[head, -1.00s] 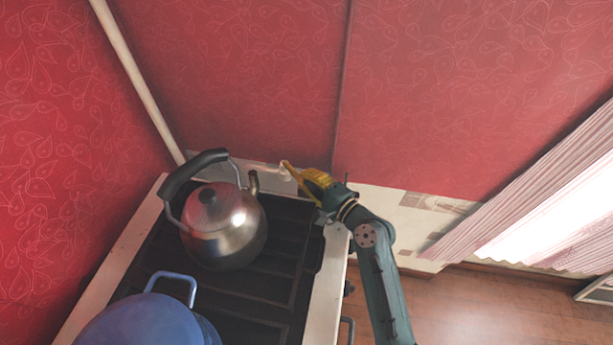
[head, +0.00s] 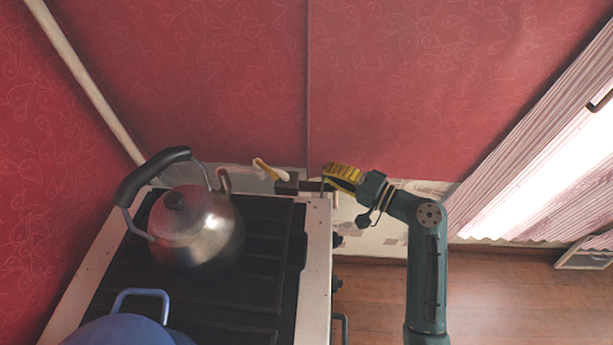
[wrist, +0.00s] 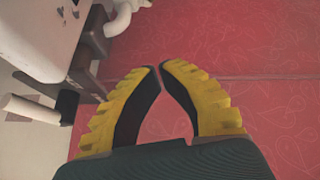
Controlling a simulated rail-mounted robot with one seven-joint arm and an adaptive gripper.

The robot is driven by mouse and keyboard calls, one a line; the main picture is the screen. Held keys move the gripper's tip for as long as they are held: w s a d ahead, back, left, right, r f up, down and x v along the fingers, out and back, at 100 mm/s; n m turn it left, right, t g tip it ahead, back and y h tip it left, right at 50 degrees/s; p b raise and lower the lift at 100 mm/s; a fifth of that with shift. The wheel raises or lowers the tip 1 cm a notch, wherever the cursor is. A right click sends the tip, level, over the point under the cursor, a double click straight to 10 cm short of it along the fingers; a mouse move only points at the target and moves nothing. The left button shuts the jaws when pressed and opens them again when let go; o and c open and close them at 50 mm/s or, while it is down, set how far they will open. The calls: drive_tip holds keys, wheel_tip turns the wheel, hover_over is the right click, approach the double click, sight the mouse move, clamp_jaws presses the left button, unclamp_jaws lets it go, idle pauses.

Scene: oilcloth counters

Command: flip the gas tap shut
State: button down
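A slim yellow lever (head: 262,165) shows on the wall behind the stove's back right corner, by a short white pipe; I take it for the gas tap. It slants down to the right. The white pipe (wrist: 124,16) shows at the top of the wrist view, where I cannot make out the lever. My gripper, with yellow-backed black fingers (wrist: 158,70), has its tips nearly touching and nothing between them. In the head view my gripper (head: 326,180) is right of the lever, apart from it, near the wall.
A steel kettle (head: 196,235) and a blue pot (head: 125,333) stand on the stove (head: 250,265). A dark brown block (head: 287,187) sits between the lever and my gripper. A white cylinder (wrist: 32,108) juts out at left in the wrist view. Open floor (head: 500,300) lies right of the stove.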

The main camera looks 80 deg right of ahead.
sight(266, 169)
drive_tip(key=w+b, duration=0.1)
drive_tip(key=w, duration=0.2)
drive_tip(key=w+f+b, duration=0.1)
drive_tip(key=w, duration=0.3)
drive_tip(key=w+b, duration=0.1)
drive_tip(key=w, duration=0.3)
drive_tip(key=shift+f, duration=0.15)
